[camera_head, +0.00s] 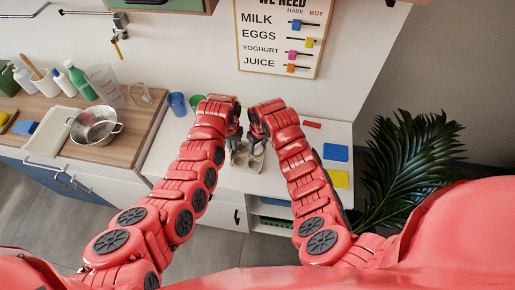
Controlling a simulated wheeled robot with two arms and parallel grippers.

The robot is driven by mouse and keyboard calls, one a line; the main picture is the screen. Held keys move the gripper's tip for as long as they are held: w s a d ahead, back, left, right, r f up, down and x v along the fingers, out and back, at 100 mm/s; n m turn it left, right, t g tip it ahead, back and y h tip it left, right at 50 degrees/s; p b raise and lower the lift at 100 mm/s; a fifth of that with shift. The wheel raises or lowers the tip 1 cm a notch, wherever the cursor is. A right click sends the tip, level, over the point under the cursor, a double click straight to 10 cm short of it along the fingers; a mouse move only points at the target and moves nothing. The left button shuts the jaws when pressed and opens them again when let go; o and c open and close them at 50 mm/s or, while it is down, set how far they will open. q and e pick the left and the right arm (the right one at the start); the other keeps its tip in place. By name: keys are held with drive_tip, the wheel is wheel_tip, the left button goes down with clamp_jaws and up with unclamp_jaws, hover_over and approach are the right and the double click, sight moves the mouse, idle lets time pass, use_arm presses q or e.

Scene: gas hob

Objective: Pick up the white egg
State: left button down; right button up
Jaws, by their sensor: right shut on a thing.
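A pale egg tray (247,162) lies on the white counter, below both of my grippers. My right gripper (257,136) is over the tray's right part and is shut on a small pale thing, which looks like the white egg; the jaws and my arm hide most of it. My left gripper (235,134) is over the tray's left part, close beside the right one. Its fingers are too small and dark to tell open from shut. Single eggs in the tray cannot be told apart clearly.
Blue cups (177,103) stand left of my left arm. A blue card (335,152), a yellow card (338,179) and a red card (312,124) lie to the right. A metal colander (94,126) sits on the wooden counter. A plant (410,150) stands beyond the right edge.

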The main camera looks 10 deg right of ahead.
sight(258, 146)
drive_tip(key=shift+r, duration=0.1)
wheel_tip(258, 146, up, 10)
drive_tip(key=shift+f, duration=0.1)
idle(0.4)
use_arm(q)
drive_tip(key=c, duration=1)
unclamp_jaws()
drive_tip(key=shift+r, duration=0.1)
wheel_tip(258, 146, up, 12)
drive_tip(key=shift+f, duration=0.1)
